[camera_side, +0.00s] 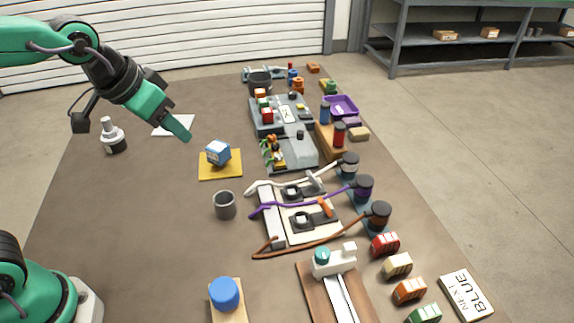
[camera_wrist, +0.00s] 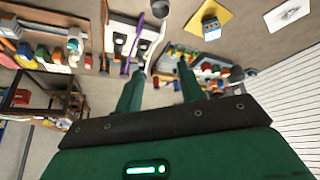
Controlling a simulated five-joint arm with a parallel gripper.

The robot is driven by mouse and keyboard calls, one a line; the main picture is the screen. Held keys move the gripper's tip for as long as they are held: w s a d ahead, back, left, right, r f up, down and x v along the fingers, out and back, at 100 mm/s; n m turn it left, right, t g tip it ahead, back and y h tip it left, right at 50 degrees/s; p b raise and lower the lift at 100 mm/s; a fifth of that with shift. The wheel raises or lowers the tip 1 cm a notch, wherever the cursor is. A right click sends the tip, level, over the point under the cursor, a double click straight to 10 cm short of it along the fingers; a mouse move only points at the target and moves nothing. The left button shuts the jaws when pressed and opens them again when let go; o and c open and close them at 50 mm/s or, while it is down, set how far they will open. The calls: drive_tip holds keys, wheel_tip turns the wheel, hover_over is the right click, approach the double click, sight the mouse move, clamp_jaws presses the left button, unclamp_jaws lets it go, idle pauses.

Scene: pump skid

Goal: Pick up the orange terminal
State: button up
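The orange terminal (camera_side: 410,290) is a small ribbed block at the front right of the table in the side view. It stands in a row of similar blocks, between a cream one (camera_side: 397,265) and a green one (camera_side: 425,314). My gripper (camera_side: 181,131) is in the air over the left-back part of the table, far from the orange terminal. In the wrist view, my gripper's two green fingers (camera_wrist: 158,72) are apart with nothing between them. Small coloured things at the left of that view are too small to tell apart surely.
A red block (camera_side: 385,244) heads the row, and a sign (camera_side: 467,294) lies to its right. Black-capped spools (camera_side: 378,215) with wires stand behind. A white device on a board (camera_side: 335,261) is left of the row. A grey cup (camera_side: 224,205) and blue cube (camera_side: 217,152) stand mid-table.

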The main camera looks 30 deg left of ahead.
drive_tip(key=w+d+f+m+h, duration=0.1)
drive_tip(key=w+d+f+m, duration=0.1)
drive_tip(key=w+d, duration=0.7)
drive_tip(key=m+g+h, duration=0.2)
drive_tip(key=m, duration=0.1)
approach(413, 284)
wheel_tip(413, 284, down, 3)
drive_tip(key=shift+w+d+f, duration=0.8)
drive_tip(key=shift+d+f, duration=0.15)
drive_tip(key=shift+x, duration=2.6)
drive_tip(key=c, duration=0.8)
